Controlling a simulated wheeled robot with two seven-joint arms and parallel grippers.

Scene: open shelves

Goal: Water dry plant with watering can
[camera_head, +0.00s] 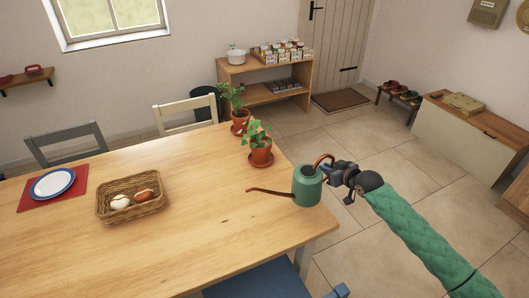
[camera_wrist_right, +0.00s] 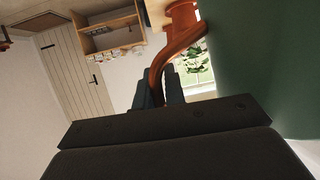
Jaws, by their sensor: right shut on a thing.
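My right gripper (camera_head: 342,174) is shut on the handle of the watering can (camera_head: 307,186). The can is green with a brown spout and handle; its spout points left over the table's right end. In the right wrist view the brown handle (camera_wrist_right: 172,55) runs between my fingers, and the can's green body (camera_wrist_right: 270,60) fills the right side. Two potted plants stand near the table's far right edge: the nearer plant (camera_head: 258,148) and the farther plant (camera_head: 237,108), both with green leaves in terracotta pots. I cannot tell which is dry. My left gripper is not in view.
The wooden table (camera_head: 190,230) holds a wicker basket (camera_head: 103,207) with a few round items, and a plate (camera_head: 52,183) on a red mat. A blue chair (camera_head: 255,283) stands at the near edge. The table's middle is clear.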

